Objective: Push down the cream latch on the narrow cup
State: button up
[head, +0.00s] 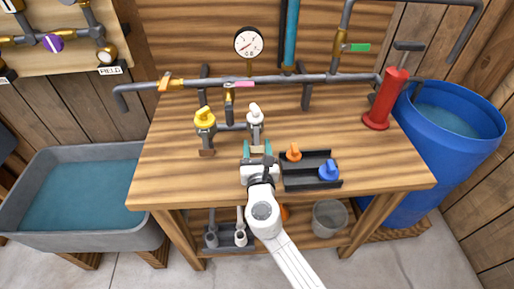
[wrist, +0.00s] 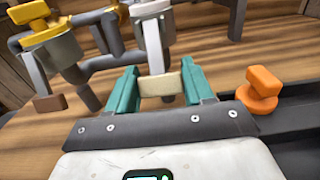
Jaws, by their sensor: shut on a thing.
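The narrow cup (head: 255,124), with a white top, hangs from the pipework over the middle of the bench. It also shows at the top of the wrist view (wrist: 168,29). Its pale arm (wrist: 154,48) runs down to the cream latch (wrist: 160,85), a small block at the arm's lower end. My gripper (wrist: 160,78) has its teal fingers on either side of the latch and is shut on it. In the head view, the latch (head: 258,150) shows between the fingertips. The latch's underside is hidden.
Left of it hangs a wider cup (head: 205,122) with a yellow top and brown latch. A dark tray (head: 313,182) with orange and blue plugs lies close on the right. A red pump (head: 380,105) stands farther right. The bench's left part is clear.

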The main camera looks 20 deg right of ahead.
jog(key=shift+w+f+b, duration=0.15)
jog(key=shift+f+b, duration=0.3)
jog(key=shift+b, duration=1.45)
jog(key=shift+t+b, duration=0.4)
jog(key=shift+b, duration=0.15)
jog(key=shift+w+d+f+b, duration=0.1)
jog(key=shift+w+b, duration=0.05)
jog(key=shift+b, duration=0.95)
jog(key=t+b, duration=0.1)
jog(key=b, duration=0.1)
jog(key=shift+w+r+h+b, duration=0.1)
jog(key=shift+r+h+b, duration=0.1)
jog(key=shift+h+b, duration=0.1)
jog(key=shift+r, duration=0.1)
jog(key=o, duration=1)
jog(key=shift+c, duration=0.2)
